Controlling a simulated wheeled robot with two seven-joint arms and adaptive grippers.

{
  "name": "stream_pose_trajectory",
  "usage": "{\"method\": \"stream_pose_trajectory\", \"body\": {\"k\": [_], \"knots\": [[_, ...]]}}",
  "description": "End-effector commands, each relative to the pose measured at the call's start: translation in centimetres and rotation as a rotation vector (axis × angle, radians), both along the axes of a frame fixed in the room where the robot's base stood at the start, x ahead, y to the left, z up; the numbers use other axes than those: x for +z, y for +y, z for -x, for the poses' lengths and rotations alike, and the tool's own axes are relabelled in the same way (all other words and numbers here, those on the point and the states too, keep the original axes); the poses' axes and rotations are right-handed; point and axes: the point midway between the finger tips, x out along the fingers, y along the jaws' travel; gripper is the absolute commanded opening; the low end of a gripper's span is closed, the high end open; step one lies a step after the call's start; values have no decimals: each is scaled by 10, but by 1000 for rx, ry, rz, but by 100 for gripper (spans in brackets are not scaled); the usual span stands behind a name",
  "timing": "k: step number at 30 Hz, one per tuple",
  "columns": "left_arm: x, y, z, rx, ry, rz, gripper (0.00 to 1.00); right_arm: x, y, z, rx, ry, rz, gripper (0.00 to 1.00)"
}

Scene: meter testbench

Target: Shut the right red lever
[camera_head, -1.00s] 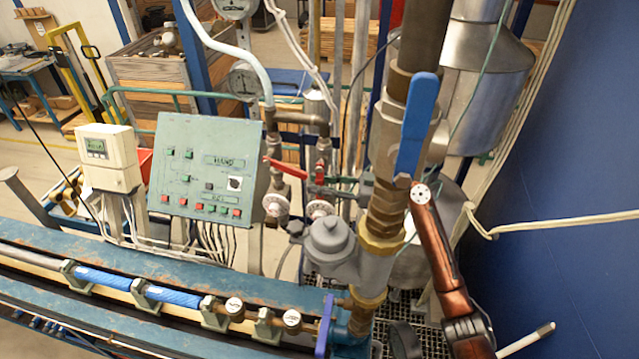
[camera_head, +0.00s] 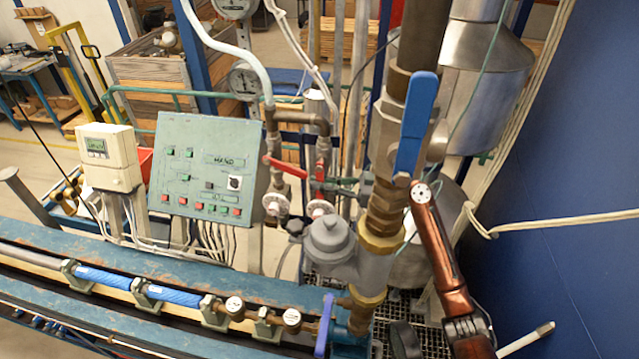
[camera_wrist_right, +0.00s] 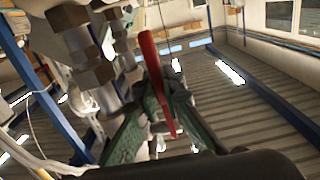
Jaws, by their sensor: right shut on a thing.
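The right red lever (camera_head: 319,172) is on a valve behind the thick vertical pipe in the head view, just right of another red lever (camera_head: 285,167). My right gripper (camera_head: 345,181) reaches it from the right, with its greenish fingers partly hidden behind the pipe. In the right wrist view a red lever (camera_wrist_right: 150,55) stands up between the green fingers of my right gripper (camera_wrist_right: 166,92), which is shut on it. Pipe fittings are close to its left there. My left gripper is not in view.
A thick vertical pipe with a blue lever (camera_head: 416,125) stands in front of the red-lever valves. A green control panel (camera_head: 208,165) and a beige meter box (camera_head: 108,158) stand to the left. A blue wall (camera_head: 570,200) bounds the right side.

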Motion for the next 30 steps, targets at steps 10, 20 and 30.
{"method": "stream_pose_trajectory", "body": {"k": [10, 20, 30], "knots": [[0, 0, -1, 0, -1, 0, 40, 3, -10, 1, -1, 25, 150, 0], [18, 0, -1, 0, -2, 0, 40, 9, -23, 4, -2, 74, 392, 0], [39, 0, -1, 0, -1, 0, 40, 12, -32, 6, -2, 111, 561, 0]]}}
